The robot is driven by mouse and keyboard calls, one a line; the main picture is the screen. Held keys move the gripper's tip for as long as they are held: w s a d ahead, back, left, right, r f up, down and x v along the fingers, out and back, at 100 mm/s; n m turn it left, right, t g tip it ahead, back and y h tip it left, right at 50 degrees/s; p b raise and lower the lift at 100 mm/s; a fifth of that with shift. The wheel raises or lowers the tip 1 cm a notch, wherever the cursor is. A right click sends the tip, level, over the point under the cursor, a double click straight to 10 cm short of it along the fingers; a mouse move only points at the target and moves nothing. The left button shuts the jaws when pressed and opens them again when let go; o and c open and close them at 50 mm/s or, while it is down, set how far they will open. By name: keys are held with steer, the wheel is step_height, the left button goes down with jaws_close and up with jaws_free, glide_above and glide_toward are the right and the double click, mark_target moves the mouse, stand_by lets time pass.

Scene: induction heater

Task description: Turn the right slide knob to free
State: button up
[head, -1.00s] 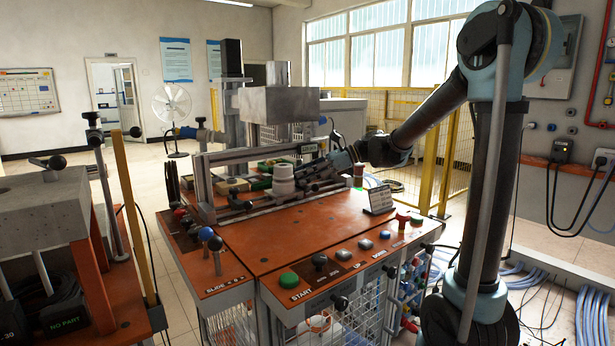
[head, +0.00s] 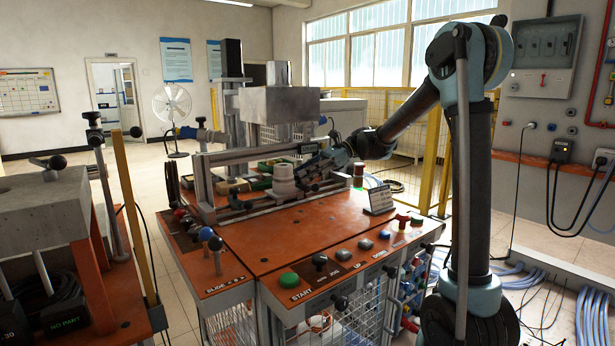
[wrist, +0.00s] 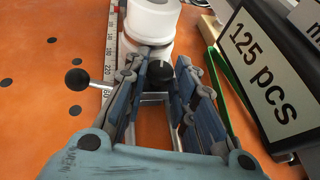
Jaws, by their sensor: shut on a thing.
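In the wrist view a black knob (wrist: 159,72) with a white line sits between the two fingertips of my gripper (wrist: 163,62). The fingers close in on it from both sides; their tips hide part of it. It appears to be the right slide knob. In the head view my gripper (head: 314,172) is low over the slide assembly, just right of the white cylinder (head: 283,180), and the knob is too small to make out there. A black ball lever (wrist: 76,78) sticks out to the left of the fingers.
The white cylinder (wrist: 151,18) stands just beyond the fingertips, beside a ruler scale (wrist: 110,50). A "125 pcs" display (wrist: 265,70) stands close on the right. In front, the orange table (head: 285,238) is mostly clear up to the green START button (head: 289,280).

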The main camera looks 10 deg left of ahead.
steer(key=shift+r, duration=0.1)
steer(key=o, duration=1)
steer(key=shift+o, duration=0.2)
steer(key=shift+w+d, duration=0.1)
steer(key=v, duration=1.1)
steer(key=shift+w+d, duration=0.3)
steer(key=shift+r, duration=0.15)
